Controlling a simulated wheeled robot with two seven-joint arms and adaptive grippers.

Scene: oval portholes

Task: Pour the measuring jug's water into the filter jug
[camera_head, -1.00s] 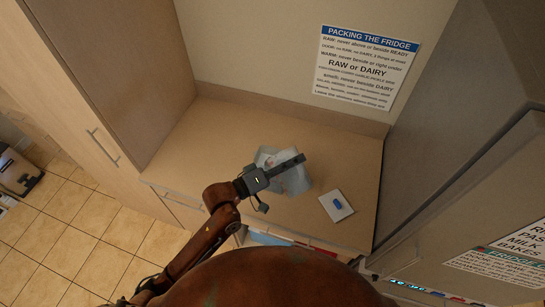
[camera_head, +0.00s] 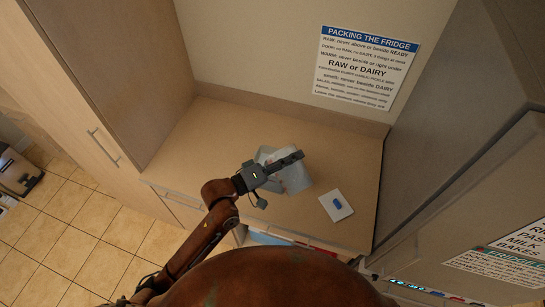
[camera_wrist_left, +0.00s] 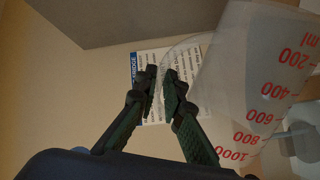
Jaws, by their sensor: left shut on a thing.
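My left gripper (camera_head: 296,157) reaches over the counter from the left. In the left wrist view its fingers (camera_wrist_left: 165,85) are shut on the clear handle of the measuring jug. The measuring jug (camera_wrist_left: 240,75) is translucent with red ml marks and is strongly tilted. In the head view the measuring jug (camera_head: 264,154) shows just behind the gripper. The pale filter jug (camera_head: 297,179) stands on the counter below and beside the fingers, partly covered by them. A pale grey part, probably the filter jug (camera_wrist_left: 303,140), shows at the wrist view's right edge. I cannot make out any water. My right gripper is out of view.
A white card with a blue item (camera_head: 336,205) lies on the counter (camera_head: 205,130), right of the jugs. A packing sign (camera_head: 365,68) hangs on the back wall. A tall grey cabinet (camera_head: 450,100) bounds the right. The counter's left part is clear.

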